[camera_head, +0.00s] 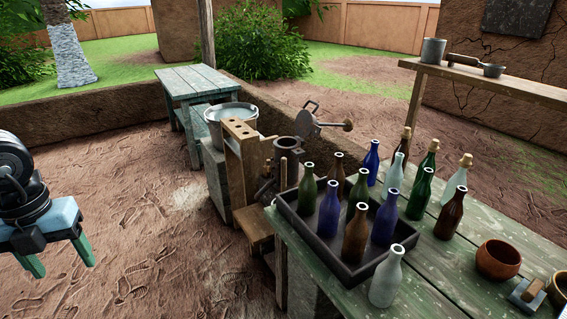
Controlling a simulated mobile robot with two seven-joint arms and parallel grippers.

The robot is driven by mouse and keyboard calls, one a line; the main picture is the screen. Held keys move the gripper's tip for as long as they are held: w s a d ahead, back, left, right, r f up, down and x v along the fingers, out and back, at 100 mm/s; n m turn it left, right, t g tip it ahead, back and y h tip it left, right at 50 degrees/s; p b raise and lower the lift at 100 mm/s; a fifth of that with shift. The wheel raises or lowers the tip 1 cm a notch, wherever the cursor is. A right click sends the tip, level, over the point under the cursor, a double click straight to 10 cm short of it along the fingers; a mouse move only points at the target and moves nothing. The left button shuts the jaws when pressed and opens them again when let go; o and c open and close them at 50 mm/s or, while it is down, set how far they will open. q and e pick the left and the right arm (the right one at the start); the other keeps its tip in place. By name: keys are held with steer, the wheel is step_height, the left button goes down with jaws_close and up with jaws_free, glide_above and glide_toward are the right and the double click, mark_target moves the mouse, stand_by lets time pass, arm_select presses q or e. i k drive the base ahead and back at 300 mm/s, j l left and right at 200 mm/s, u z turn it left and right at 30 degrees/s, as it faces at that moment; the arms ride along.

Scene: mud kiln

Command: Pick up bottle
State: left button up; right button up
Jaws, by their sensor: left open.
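Several bottles stand upright on a green plank table (530,262) at the right. A dark tray (300,222) holds green (307,193), brown (355,240) and blue (329,215) bottles, among others. Behind and right of the tray stand a blue bottle (371,165), a green bottle (420,200), a brown bottle (449,220) and corked ones. My left gripper (57,262) is open and empty at the far left, over bare ground, well away from the bottles. My right gripper is out of view.
A brown bowl (498,261) and a small wood-and-metal tool (527,292) lie at the table's right. A wooden stand (240,160), a metal bucket (231,117) and a metal device (318,125) stand left of and behind the tray. Open dirt lies between my left gripper and the table.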

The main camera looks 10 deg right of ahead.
mark_target(387, 276)
steer(key=z, duration=1.1)
steer(key=l+z, duration=0.25)
steer(key=l, duration=0.15)
steer(key=i+l+z, duration=0.2)
steer(key=l, duration=0.2)
